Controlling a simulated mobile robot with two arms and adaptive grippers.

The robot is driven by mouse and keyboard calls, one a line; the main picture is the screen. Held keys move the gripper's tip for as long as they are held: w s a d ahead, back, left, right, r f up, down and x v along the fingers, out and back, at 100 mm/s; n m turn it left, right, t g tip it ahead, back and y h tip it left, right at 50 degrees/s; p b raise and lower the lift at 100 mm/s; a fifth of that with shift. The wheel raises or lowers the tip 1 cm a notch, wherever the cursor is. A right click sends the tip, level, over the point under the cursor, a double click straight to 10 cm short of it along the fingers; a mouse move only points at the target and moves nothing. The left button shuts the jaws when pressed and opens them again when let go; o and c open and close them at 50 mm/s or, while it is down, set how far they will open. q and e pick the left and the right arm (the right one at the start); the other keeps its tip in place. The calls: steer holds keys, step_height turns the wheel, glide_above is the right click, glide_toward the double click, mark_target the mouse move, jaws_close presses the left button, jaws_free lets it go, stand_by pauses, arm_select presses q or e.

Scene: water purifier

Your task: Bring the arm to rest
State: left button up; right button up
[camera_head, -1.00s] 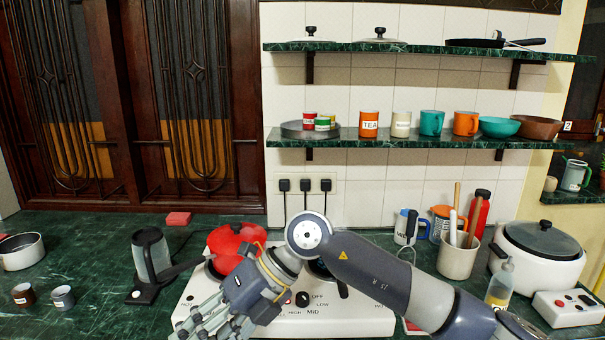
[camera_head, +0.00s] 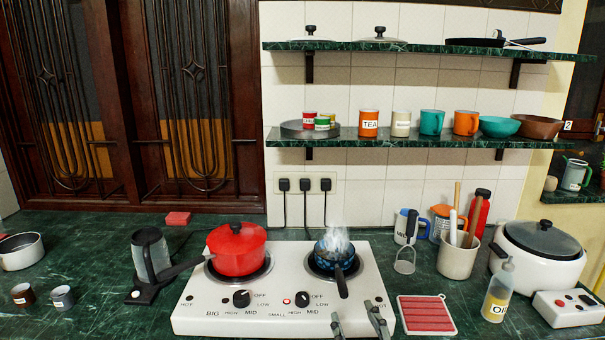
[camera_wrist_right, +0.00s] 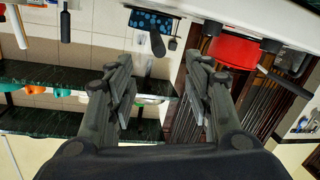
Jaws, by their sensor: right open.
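My right gripper (camera_head: 358,322) is at the bottom edge of the head view, in front of the white stove's control panel. Only its two fingers show there, spread apart with nothing between them. In the right wrist view the gripper (camera_wrist_right: 160,75) is also open and empty, with a tilted view of the stove area and shelves beyond. The rest of my right arm is out of the head view. My left gripper is not in view.
A white two-burner stove (camera_head: 205,310) holds a red pot (camera_head: 237,250) and a steaming small blue pan (camera_head: 336,256). A red-striped pad (camera_head: 426,315) and an oil bottle (camera_head: 498,292) stand right of it. The counter at left has clear patches.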

steer(key=s+d+f+m+g+h, duration=0.1)
steer(key=s+d+f+g, duration=0.2)
steer(key=s+f, duration=0.35)
steer(key=s+d+f+m+g+h, duration=0.1)
steer(key=s+d+f+m+g, duration=0.1)
steer(key=s+d+f+g, duration=0.45)
steer(key=s+f+g, duration=0.2)
steer(key=s+f, duration=0.2)
steer(key=s, duration=0.3)
steer(key=s+f+g, duration=0.1)
steer(key=s+f, duration=0.4)
steer(key=s, duration=0.2)
step_height(320, 180, down, 25)
steer(key=s+g, duration=0.2)
steer(key=s, duration=0.1)
steer(key=s+d+f, duration=0.1)
steer(key=s+f, duration=0.7)
steer(key=s+d+f+g, duration=0.1)
steer(key=s+d+f, duration=0.1)
steer(key=s+f, duration=0.6)
steer(key=shift+s+d+f, duration=0.3)
steer(key=shift+s+f, duration=0.1)
